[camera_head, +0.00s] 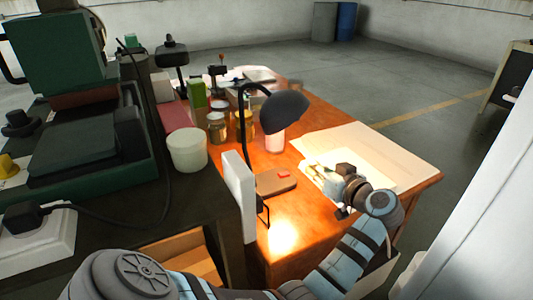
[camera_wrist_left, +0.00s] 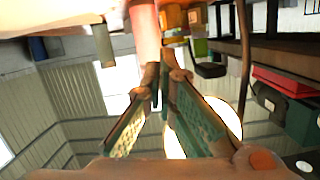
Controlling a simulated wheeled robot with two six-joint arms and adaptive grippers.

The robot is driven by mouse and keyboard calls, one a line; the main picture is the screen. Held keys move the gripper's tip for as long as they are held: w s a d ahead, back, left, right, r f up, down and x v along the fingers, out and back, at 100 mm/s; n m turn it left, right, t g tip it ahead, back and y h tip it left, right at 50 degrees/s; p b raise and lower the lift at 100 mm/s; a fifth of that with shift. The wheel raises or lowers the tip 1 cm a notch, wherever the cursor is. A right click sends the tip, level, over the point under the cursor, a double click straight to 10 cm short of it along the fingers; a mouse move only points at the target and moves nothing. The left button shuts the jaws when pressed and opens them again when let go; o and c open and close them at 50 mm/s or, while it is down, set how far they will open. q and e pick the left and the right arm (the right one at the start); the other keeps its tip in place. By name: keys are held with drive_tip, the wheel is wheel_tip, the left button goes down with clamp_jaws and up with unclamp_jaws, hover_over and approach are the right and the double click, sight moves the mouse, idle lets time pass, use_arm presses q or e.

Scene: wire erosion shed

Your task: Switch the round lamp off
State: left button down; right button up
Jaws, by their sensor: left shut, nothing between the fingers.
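The round lamp (camera_head: 285,112) has a dark dome shade on a thin curved black stem. It is lit, with a bright pool of light on the table below. Its brown base (camera_head: 272,187) lies on the table, with a red switch (camera_head: 284,174) on top. My left gripper (camera_head: 318,172) is shut and empty, to the right of the base and apart from the switch. In the left wrist view its green fingers (camera_wrist_left: 165,80) show close up, with a bright white glow (camera_wrist_left: 220,115) behind them. My right gripper is out of view.
A white upright panel (camera_head: 238,195) stands left of the lamp base. A dark bench with a green machine (camera_head: 65,55) fills the left.

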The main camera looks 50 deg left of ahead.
use_arm(q)
drive_tip(key=shift+s+n+g, duration=0.3)
drive_tip(key=shift+s, duration=0.15)
drive_tip(key=shift+a, duration=0.15)
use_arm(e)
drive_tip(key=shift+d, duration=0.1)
use_arm(q)
drive_tip(key=b, duration=0.1)
hover_over(284, 174)
drive_tip(key=d, duration=0.2)
drive_tip(key=shift+w+d+f, duration=0.15)
drive_tip(key=shift+d+f, duration=0.05)
drive_tip(key=shift+f, duration=0.9)
drive_tip(key=f, duration=0.1)
drive_tip(key=a+f+b, duration=0.1)
drive_tip(key=f, duration=0.1)
drive_tip(key=shift+f, duration=0.55)
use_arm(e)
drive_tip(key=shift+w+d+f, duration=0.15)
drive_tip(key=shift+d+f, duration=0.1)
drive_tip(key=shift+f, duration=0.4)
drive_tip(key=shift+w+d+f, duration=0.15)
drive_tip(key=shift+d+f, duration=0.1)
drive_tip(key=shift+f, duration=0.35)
